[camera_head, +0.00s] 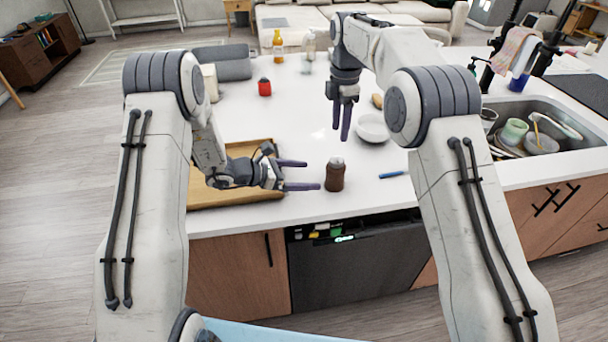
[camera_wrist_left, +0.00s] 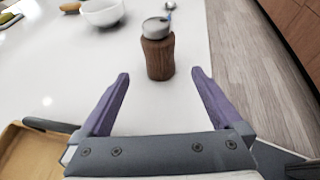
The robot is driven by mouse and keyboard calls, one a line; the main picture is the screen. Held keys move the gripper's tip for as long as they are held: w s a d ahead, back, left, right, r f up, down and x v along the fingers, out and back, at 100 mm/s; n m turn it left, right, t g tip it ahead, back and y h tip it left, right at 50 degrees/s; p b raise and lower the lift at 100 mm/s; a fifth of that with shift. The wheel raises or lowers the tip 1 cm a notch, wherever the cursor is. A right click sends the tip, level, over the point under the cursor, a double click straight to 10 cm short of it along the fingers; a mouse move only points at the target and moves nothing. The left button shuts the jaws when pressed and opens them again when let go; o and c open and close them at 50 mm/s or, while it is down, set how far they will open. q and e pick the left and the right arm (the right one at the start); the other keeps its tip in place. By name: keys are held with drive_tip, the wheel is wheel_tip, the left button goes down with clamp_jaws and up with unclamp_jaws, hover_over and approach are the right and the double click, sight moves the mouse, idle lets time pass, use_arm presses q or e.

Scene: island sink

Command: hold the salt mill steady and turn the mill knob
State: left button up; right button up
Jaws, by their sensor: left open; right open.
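The salt mill (camera_head: 335,178) stands upright on the white island top near its front edge, with a dark brown wooden body. Its grey metal mill knob (camera_head: 337,162) is on top. In the left wrist view the mill (camera_wrist_left: 159,58) and its knob (camera_wrist_left: 156,28) stand ahead, beyond the fingertips. My left gripper (camera_head: 312,175) is open and empty, just left of the mill, fingers pointing at it; it also shows in the left wrist view (camera_wrist_left: 158,75). My right gripper (camera_head: 341,135) is open and points down, above and behind the mill, apart from it.
A wooden tray (camera_head: 225,195) lies under my left gripper. The sink (camera_head: 545,120) is at right.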

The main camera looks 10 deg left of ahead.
sight(335, 176)
use_arm(q)
drive_tip(key=x, duration=1)
drive_tip(key=shift+w+d+f, duration=0.1)
drive_tip(key=shift+d+f, duration=0.05)
drive_tip(key=shift+c, duration=0.3)
drive_tip(key=c, duration=1.5)
use_arm(e)
drive_tip(key=o, duration=0.5)
wheel_tip(335, 176, down, 10)
drive_tip(key=m, duration=0.4)
drive_tip(key=shift+r+m, duration=0.2)
drive_tip(key=shift+m, duration=0.1)
clamp_jaws()
